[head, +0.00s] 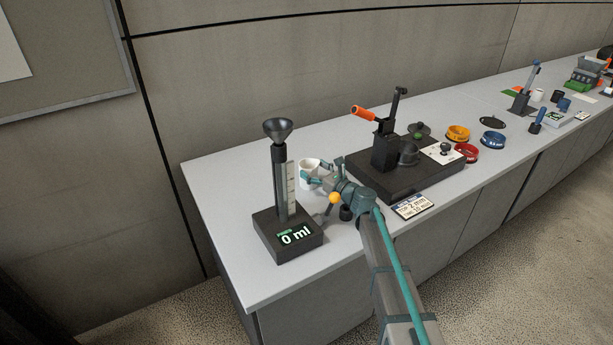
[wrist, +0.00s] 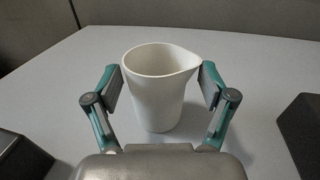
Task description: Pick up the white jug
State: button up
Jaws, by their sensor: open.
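The white jug (wrist: 158,92) stands upright on the grey bench, its spout to the right in the wrist view. In the head view the jug (head: 309,168) is between the measuring stand and the black press base, partly hidden by my gripper. My gripper (wrist: 161,88) is open, with one teal finger on each side of the jug. A gap shows on the left side; on the right the finger is close to the spout, and I cannot tell whether it touches. My gripper (head: 312,178) also shows at the jug in the head view.
A measuring stand (head: 284,195) with a funnel and a "0 ml" display stands left of the jug. A black base (head: 395,185) with an orange-handled press is to the right. Red (head: 466,153) and orange (head: 457,133) rings lie beyond. The bench's left end is clear.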

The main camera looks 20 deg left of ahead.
aim_at(303, 163)
jog(key=shift+p+x, duration=0.75)
jog(key=shift+x, duration=2)
jog(key=shift+s+r, duration=0.1)
jog(key=shift+s, duration=0.05)
jog(key=c, duration=1.1)
